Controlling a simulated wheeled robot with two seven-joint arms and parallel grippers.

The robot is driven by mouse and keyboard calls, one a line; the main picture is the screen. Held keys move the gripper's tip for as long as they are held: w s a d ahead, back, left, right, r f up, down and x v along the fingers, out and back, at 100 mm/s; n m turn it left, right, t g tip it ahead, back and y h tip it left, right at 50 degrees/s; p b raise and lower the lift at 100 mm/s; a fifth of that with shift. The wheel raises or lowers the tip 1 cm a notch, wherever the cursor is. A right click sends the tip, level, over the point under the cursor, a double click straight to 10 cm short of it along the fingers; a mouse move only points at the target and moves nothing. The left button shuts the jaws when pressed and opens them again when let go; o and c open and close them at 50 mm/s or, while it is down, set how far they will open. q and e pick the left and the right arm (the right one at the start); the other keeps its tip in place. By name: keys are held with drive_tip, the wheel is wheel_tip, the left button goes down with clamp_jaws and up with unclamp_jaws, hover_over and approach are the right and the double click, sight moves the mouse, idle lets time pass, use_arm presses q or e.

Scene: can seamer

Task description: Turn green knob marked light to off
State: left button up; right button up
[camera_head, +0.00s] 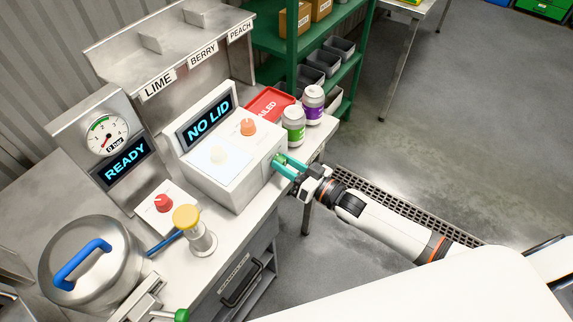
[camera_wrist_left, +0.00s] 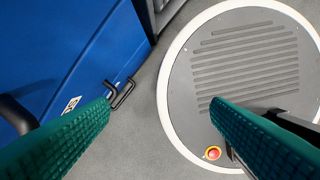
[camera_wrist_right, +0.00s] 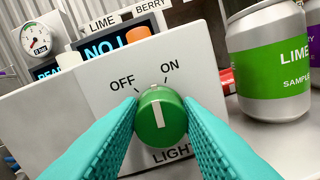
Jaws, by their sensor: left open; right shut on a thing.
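The green knob (camera_wrist_right: 158,122) marked LIGHT is on the pale box face, with OFF and ON printed above it. Its white line stands nearly upright in the right wrist view, pointing between OFF and ON. My right gripper (camera_wrist_right: 162,108) has its teal fingers shut on the knob, one at each side. In the head view my right gripper (camera_head: 280,164) meets the right end of the control box (camera_head: 228,175), largely hiding the knob. My left gripper (camera_wrist_left: 160,105) shows only in the left wrist view, open and empty above the floor.
A green-labelled can (camera_head: 293,125) and a purple-labelled can (camera_head: 313,103) stand close beyond my right gripper, by a red tray (camera_head: 268,104). An orange knob (camera_head: 248,127) and a white button (camera_head: 218,155) top the box. A blue cabinet (camera_wrist_left: 70,60) is near my left gripper.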

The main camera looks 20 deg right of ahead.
drive_tip(key=n, duration=0.3)
drive_tip(key=shift+n+b, duration=0.35)
drive_tip(key=shift+n, duration=0.05)
drive_tip(key=shift+n+y+b, duration=0.3)
drive_tip(key=shift+n+b, duration=0.05)
drive_tip(key=shift+n, duration=1.45)
drive_tip(key=o, duration=1)
drive_tip(key=shift+s+f, duration=0.1)
drive_tip(key=shift+s, duration=0.05)
drive_tip(key=shift+b+v, duration=1.5)
drive_tip(key=shift+v, duration=4.4)
